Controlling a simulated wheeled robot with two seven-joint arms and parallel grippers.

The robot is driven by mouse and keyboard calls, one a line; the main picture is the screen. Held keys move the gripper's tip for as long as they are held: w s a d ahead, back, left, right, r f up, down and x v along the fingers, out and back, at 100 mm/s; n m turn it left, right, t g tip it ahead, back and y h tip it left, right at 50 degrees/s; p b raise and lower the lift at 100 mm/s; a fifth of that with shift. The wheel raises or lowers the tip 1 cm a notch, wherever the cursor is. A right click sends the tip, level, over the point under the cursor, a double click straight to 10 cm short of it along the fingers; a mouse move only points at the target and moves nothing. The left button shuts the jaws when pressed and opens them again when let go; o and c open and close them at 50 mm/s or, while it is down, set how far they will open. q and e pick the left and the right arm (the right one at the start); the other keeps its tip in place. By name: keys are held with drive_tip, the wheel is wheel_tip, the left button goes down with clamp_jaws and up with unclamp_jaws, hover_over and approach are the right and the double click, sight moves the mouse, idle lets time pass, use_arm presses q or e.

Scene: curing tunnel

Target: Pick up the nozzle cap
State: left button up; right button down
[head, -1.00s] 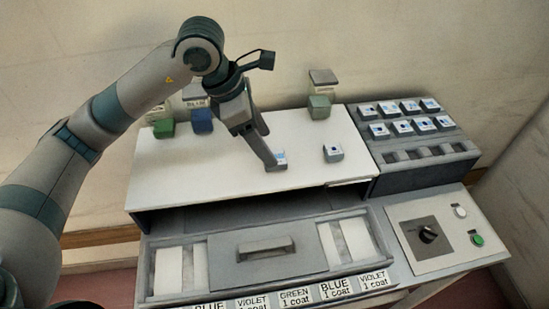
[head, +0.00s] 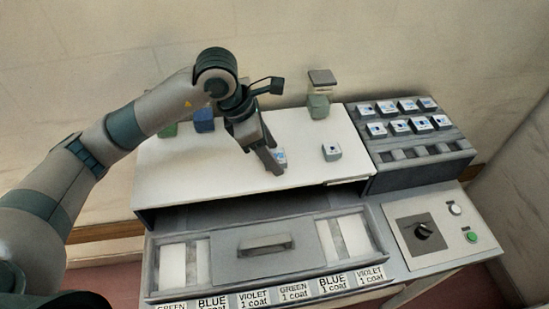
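Two small grey pieces with white and blue tops stand on the white top of the machine. The left one (head: 281,155) is at my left gripper (head: 275,168), and the right one (head: 331,152) stands apart in the open. I cannot tell which one is the nozzle cap. My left gripper points down from the upper left, its fingers at the left piece and partly covering it. Whether the fingers are spread around it or closed on it is unclear. My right gripper is not in view.
A stepped rack (head: 412,150) at right holds several similar pieces, with empty slots in front. Green (head: 318,106) and blue (head: 204,120) blocks stand along the back edge. In front are a handled lid (head: 264,246), colour labels (head: 295,290) and a knob panel (head: 440,233).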

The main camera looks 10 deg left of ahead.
sight(281, 155)
use_arm(q)
drive_tip(key=c, duration=0.8)
drive_tip(key=shift+r, duration=0.2)
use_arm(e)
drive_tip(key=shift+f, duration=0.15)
